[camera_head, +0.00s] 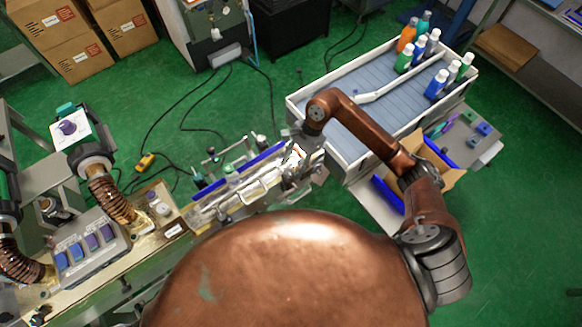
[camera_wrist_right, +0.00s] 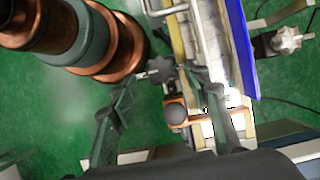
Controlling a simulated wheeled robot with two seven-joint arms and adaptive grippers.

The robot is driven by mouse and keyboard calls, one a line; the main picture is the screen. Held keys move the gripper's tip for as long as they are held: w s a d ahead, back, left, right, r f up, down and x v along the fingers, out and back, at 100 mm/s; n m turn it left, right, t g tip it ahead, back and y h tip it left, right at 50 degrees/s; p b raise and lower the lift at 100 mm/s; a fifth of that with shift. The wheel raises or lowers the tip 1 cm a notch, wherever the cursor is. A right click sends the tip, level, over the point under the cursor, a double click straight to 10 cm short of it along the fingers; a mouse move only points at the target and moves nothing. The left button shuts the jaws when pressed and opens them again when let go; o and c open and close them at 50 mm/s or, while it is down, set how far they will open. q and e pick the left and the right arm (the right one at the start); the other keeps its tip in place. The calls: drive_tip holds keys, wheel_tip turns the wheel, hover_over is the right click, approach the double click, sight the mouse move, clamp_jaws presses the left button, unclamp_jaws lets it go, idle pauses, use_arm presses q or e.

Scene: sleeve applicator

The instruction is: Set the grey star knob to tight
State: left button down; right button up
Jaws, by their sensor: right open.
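A dark grey star knob (camera_wrist_right: 160,69) shows in the right wrist view, beside the pale rails of the sleeve applicator (camera_wrist_right: 205,45). My right gripper (camera_wrist_right: 158,80) is open, with its two dark green fingers spread either side of the line to this knob. The fingertips are close to the knob; I cannot tell whether they touch it. In the head view my right gripper (camera_head: 297,160) is over the right end of the applicator (camera_head: 235,197), and the knob cannot be made out there. The knob's setting cannot be read. My left gripper is not in view.
A paler star knob (camera_wrist_right: 287,39) is beyond the blue rail (camera_wrist_right: 239,45). A black ball knob (camera_wrist_right: 176,113) is between my fingers, nearer the palm. A white-walled bottle conveyor (camera_head: 352,150) stands right of the applicator. A control box (camera_head: 88,240) is at left.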

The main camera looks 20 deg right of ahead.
drive_tip(key=shift+x, duration=1.05)
drive_tip(key=shift+c, duration=0.3)
drive_tip(key=c, duration=1.1)
